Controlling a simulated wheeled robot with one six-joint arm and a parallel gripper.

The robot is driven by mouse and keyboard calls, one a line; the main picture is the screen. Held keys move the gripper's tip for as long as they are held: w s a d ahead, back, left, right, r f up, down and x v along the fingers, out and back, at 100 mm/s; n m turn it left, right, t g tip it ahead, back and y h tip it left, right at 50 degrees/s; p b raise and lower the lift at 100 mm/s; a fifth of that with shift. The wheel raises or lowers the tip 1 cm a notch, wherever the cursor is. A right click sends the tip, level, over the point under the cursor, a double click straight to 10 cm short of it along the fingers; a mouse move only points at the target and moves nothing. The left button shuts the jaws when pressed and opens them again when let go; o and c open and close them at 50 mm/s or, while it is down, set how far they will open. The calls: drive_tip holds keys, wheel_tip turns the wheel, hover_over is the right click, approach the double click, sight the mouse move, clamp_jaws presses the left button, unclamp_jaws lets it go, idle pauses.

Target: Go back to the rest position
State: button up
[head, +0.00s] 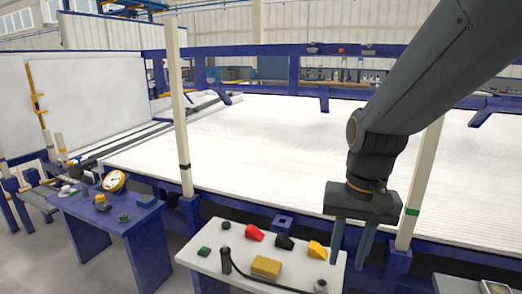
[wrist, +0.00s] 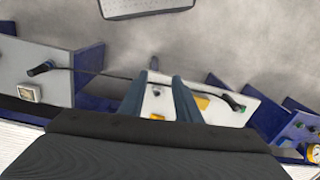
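My gripper (head: 347,258) hangs from my arm at the right of the head view, fingers pointing down. It is over or beside the right end of a white-topped control table; I cannot tell its exact height. In the wrist view my gripper (wrist: 158,92) shows two dark fingers spread apart with nothing between them. Only parts of the table (wrist: 215,115) far beyond show through the gap. A wide white ribbed layer (head: 270,140), apparently of pipes, lies in a blue frame behind the gripper.
The control table (head: 215,262) bears red, black and yellow pieces, a yellow block (head: 266,267) and a black cable. A blue table (head: 110,222) with a yellow dial stands left. Cream posts (head: 180,120) rise from the frame, one close behind my gripper.

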drive_tip(key=s+a+f+n, duration=0.1)
drive_tip(key=s+a+n, duration=0.35)
drive_tip(key=s, duration=0.25)
drive_tip(key=d+r+m+p, duration=0.1)
drive_tip(key=d+r+p, duration=0.5)
drive_tip(key=p, duration=0.7)
drive_tip(key=shift+r, duration=0.2)
